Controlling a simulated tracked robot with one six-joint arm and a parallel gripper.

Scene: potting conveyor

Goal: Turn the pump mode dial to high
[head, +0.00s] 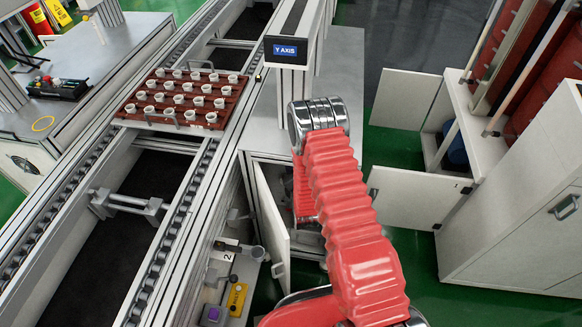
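I cannot make out a pump mode dial with certainty. A small control panel (228,300) at the lower middle, beside the conveyor, carries a purple square button (213,313), a yellow label plate (237,299) and dark round-ended knobs or levers. The arm rises from the bottom, bends at the metal elbow and drops behind itself toward the cabinet. My gripper is hidden.
A brown tray (184,98) of white pots sits on the conveyor (112,200). A post with a "Y AXIS" sign (287,50) stands over the bench (345,90). White cabinets with open doors (412,196) stand at right. Green floor (425,265) is free between them.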

